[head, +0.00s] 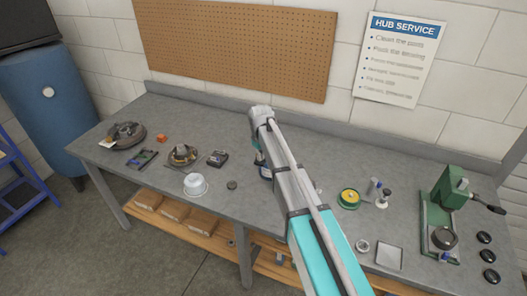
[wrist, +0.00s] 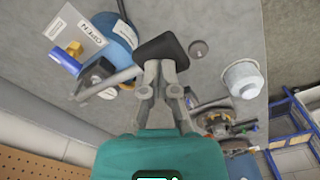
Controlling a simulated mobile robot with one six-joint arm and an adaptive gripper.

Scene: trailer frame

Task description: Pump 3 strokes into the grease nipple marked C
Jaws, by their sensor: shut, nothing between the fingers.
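Close to the fingers in the wrist view is a blue rounded body (wrist: 112,38) with a white label. A grey bar (wrist: 108,86) and a dark block lie beside it; I cannot tell whether the fingers touch any of these. A small blue cylinder with a brass-coloured fitting (wrist: 72,50) is farther left. A card reading OPEN (wrist: 82,30) is beside it. I cannot make out a nipple marked C.
A pegboard (head: 235,45) and HUB SERVICE sign (head: 400,58) are behind.

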